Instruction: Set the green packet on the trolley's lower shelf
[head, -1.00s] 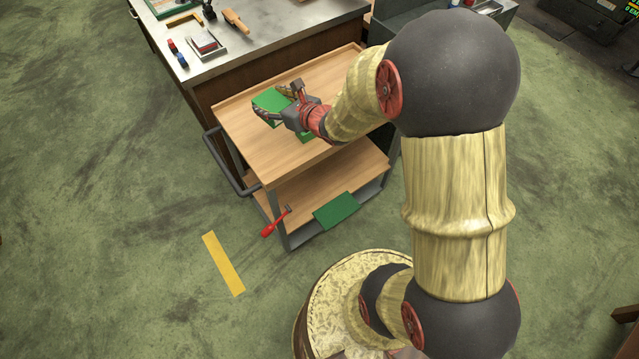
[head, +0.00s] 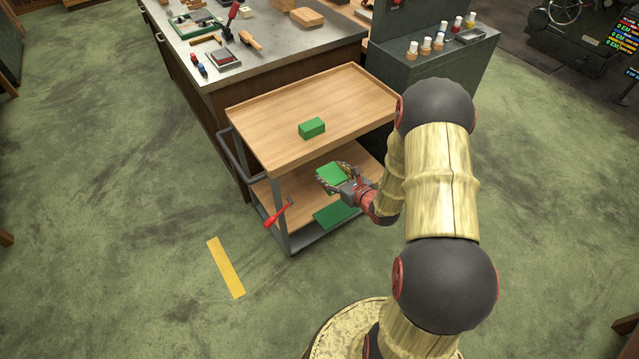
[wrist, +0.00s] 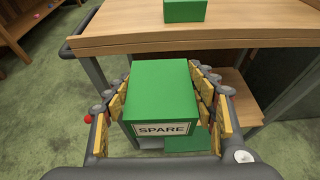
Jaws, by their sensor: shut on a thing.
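The green packet (head: 332,174) is held in my gripper (head: 334,177), in front of the trolley's open side, lower than its top shelf. In the wrist view the packet (wrist: 160,95) fills the space between the fingers and bears a white "SPARE" label. The fingers are shut on its two sides. The trolley's lower shelf (head: 262,190) is wooden and partly hidden by my gripper and the packet. A flat dark green patch (head: 338,214) lies at the lower shelf's front edge. I cannot tell the gap between packet and shelf.
A green block (head: 312,128) stands on the trolley's top shelf (head: 280,105), above the lower one. A red-handled tool (head: 277,214) is at the trolley's left front post. A workbench (head: 280,40) stands behind, and a dark cabinet (head: 430,65) at right.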

